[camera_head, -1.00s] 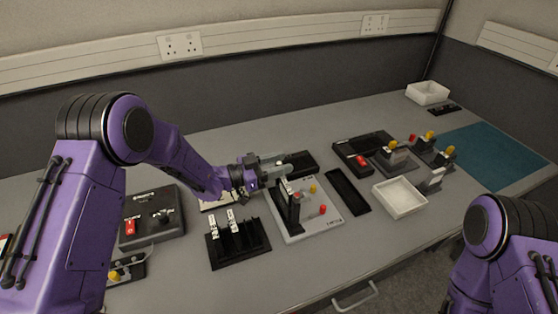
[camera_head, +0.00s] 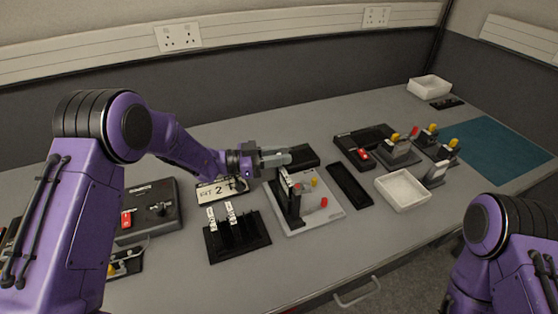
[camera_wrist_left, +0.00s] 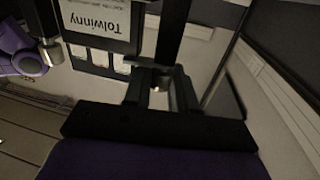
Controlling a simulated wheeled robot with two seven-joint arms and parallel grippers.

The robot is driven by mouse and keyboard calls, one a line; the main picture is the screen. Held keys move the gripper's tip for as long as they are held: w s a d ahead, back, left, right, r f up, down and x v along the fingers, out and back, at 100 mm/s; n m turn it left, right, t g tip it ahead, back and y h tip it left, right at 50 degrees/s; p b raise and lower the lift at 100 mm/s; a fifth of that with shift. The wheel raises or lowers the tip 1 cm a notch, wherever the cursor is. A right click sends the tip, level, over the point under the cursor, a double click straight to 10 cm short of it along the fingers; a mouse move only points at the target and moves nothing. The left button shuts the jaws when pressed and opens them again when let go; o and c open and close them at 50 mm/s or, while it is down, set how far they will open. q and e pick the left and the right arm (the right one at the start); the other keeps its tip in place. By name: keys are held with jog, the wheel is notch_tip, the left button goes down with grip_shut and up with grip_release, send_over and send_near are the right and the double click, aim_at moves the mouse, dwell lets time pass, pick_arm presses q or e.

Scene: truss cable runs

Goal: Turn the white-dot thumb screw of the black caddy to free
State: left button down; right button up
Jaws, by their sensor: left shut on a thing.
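My left gripper (camera_head: 277,159) is over the far end of a pale board (camera_head: 318,212), above a black upright (camera_head: 292,206) with small coloured knobs beside it. In the left wrist view the left gripper (camera_wrist_left: 159,88) is shut on a small shiny part (camera_wrist_left: 158,83), mostly hidden by the fingers. I cannot make out a white dot or tell for certain which black fixture is the caddy. A black unit with a white label reading "Tolwinny" (camera_wrist_left: 97,16) is near the fingers. My right gripper is out of view.
A black rack (camera_head: 240,238) with white-tagged parts stands in front. A white plate (camera_head: 212,192) and control box (camera_head: 152,207) are left. A black tray (camera_head: 349,186), white bin (camera_head: 402,190) and yellow-knobbed fixtures (camera_head: 397,152) are right. The teal mat (camera_head: 495,153) looks clear.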

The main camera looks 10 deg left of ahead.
pick_arm(q)
jog(key=m+g+b, duration=0.2)
jog(key=g+b, duration=0.1)
jog(key=m+g+b, duration=0.2)
jog(key=g+b, duration=0.2)
jog(key=m+g+h+b, duration=0.1)
jog(key=m+g+b, duration=0.2)
jog(key=g+b, duration=0.1)
jog(key=shift+f, duration=0.4)
jog(key=shift+r+m+g+b, duration=0.3)
jog(key=shift+m+g+b, duration=0.5)
jog(key=shift+g+b, duration=0.3)
jog(key=shift+r, duration=0.1)
jog(key=c, duration=1.1)
grip_release()
jog(key=shift+o, duration=0.2)
jog(key=shift+r, duration=0.2)
notch_tip(320, 180, up, 3)
jog(key=shift+f, duration=0.1)
jog(key=s+d+r+b, duration=0.2)
jog(key=s+r, duration=0.7)
jog(key=s, duration=0.4)
jog(key=shift+s+d+r, duration=0.35)
jog(key=shift+r, duration=0.05)
